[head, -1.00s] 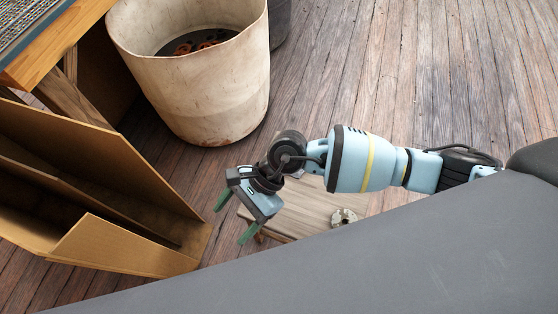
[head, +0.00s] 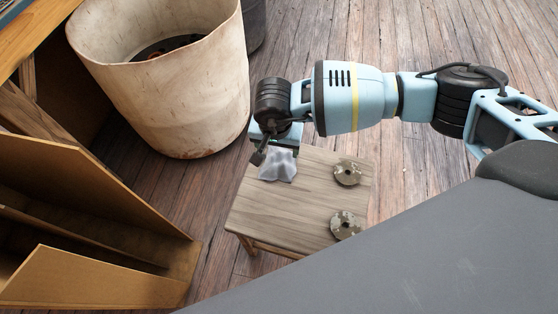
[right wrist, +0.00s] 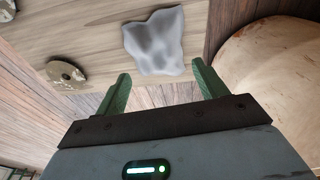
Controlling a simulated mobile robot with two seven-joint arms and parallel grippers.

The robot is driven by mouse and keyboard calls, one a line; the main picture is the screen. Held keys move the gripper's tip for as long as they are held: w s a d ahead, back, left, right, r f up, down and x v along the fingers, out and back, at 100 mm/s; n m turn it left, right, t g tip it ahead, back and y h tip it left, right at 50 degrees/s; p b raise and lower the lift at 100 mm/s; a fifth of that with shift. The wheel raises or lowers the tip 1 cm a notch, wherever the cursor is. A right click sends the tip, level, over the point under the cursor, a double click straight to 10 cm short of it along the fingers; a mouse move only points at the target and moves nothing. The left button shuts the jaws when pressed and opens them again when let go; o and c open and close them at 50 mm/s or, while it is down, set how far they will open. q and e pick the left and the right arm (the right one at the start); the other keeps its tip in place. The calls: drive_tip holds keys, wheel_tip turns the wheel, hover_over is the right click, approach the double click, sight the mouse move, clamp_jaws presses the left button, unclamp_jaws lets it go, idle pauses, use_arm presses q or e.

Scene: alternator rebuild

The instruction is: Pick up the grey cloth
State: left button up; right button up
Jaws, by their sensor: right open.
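The grey cloth (head: 279,166) lies crumpled on the far left corner of a small wooden stool (head: 275,210). In the right wrist view the cloth (right wrist: 155,42) lies just beyond the fingertips, roughly between their lines. My right gripper (right wrist: 158,75) is open and empty, with its green fingers apart on either side of the near edge of the cloth. In the head view the right gripper (head: 268,150) is at the stool's far edge behind the cloth, and its fingers are mostly hidden there. My left gripper is not in view.
Two round metal parts (head: 347,172) (head: 345,225) lie on the right side of the stool. A large worn bin (head: 175,100) stands left of the gripper. An open cardboard box (head: 95,270) is at lower left. Wooden floor (head: 440,170) is clear at right.

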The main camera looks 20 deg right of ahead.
sight(279, 159)
drive_tip(key=shift+d+f+b, duration=0.15)
drive_tip(key=shift+f+b, duration=0.3)
drive_tip(key=shift+f, duration=1.1)
drive_tip(key=shift+d+f+b, duration=0.15)
drive_tip(key=shift+f+b, duration=0.25)
drive_tip(key=shift+f, duration=1.1)
drive_tip(key=shift+r, duration=0.1)
drive_tip(key=c, duration=1.1)
drive_tip(key=shift+o, duration=0.2)
drive_tip(key=shift+w+r, duration=0.1)
drive_tip(key=shift+r, duration=0.4)
drive_tip(key=r, duration=0.1)
drive_tip(key=r+p, duration=0.1)
drive_tip(key=r, duration=0.1)
drive_tip(key=shift+a, duration=0.4)
drive_tip(key=s+a+r, duration=0.1)
drive_tip(key=s+a, duration=0.1)
drive_tip(key=a, duration=1.3)
drive_tip(key=shift+s, duration=0.25)
